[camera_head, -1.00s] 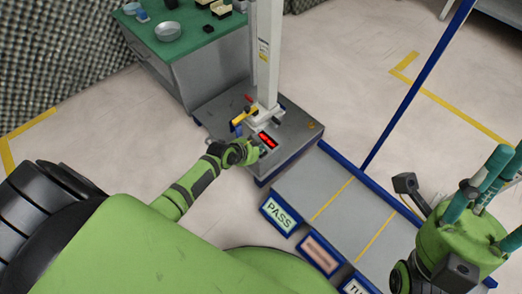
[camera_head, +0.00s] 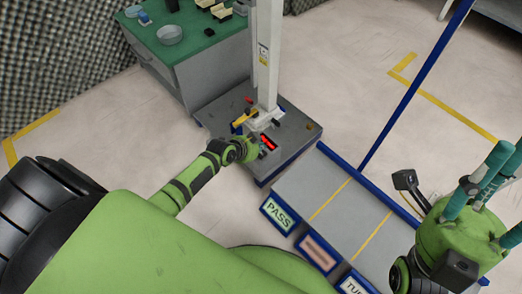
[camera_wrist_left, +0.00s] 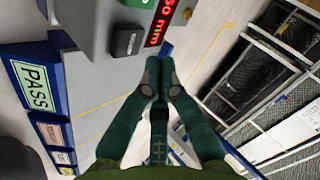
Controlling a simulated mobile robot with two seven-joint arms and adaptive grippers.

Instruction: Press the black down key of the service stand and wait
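The service stand (camera_head: 298,139) is a grey base with a white column and a lit red display (camera_head: 267,142). In the left wrist view, its grey control box (camera_wrist_left: 92,22) carries a black key (camera_wrist_left: 127,40) beside the red display (camera_wrist_left: 163,20), which reads "50 mm" in its visible part. My left gripper (camera_head: 250,148) is at the near left of the display. In the wrist view, the left gripper's fingertips (camera_wrist_left: 160,70) are together, empty, just below and right of the black key, seemingly apart from it. My right gripper (camera_head: 492,196) is raised at the right, its teal fingers spread, empty.
A grey platform (camera_head: 327,205) with yellow lines and a PASS sign (camera_head: 277,215) adjoins the stand. A blue post (camera_head: 414,90) rises beyond it. A green-topped bench (camera_head: 187,38) with bowls and small items stands behind left.

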